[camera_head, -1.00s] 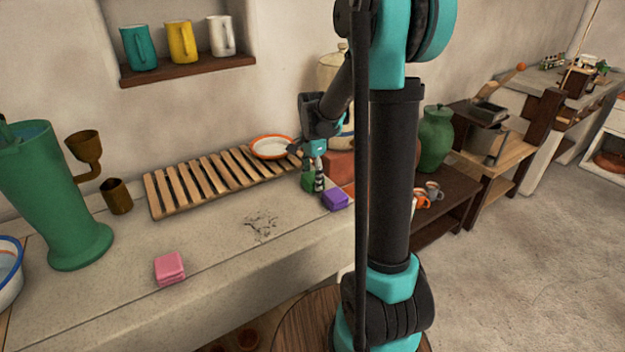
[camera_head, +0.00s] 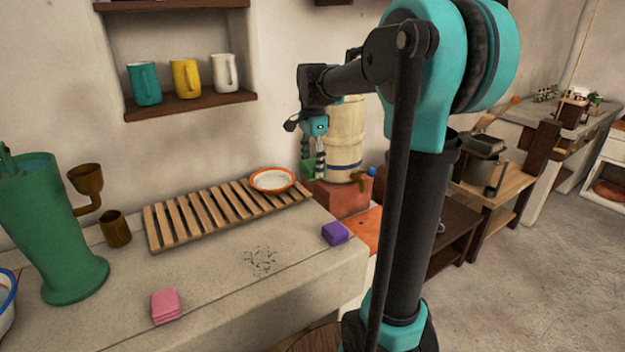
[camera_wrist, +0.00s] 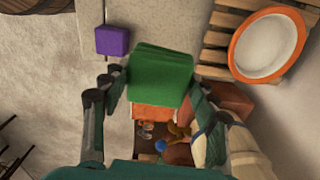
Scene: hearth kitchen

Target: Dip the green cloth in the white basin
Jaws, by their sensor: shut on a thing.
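My gripper (camera_head: 313,168) is shut on the green cloth (camera_head: 304,169), a folded block, and holds it in the air above the counter's far right end, in front of the beige barrel. In the wrist view the green cloth (camera_wrist: 160,72) sits between the two fingers of my gripper (camera_wrist: 158,90). The white basin (camera_head: 6,303), with a blue rim, is cut off by the left edge of the head view, at the opposite end of the counter. Most of it and its inside are hidden.
A purple cloth (camera_head: 335,233) and a pink cloth (camera_head: 166,305) lie on the counter. A slatted rack (camera_head: 200,215) holds an orange-rimmed dish (camera_head: 272,180). A tall green vessel (camera_head: 62,235) stands between rack and basin. The barrel (camera_head: 345,140) stands on a red block.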

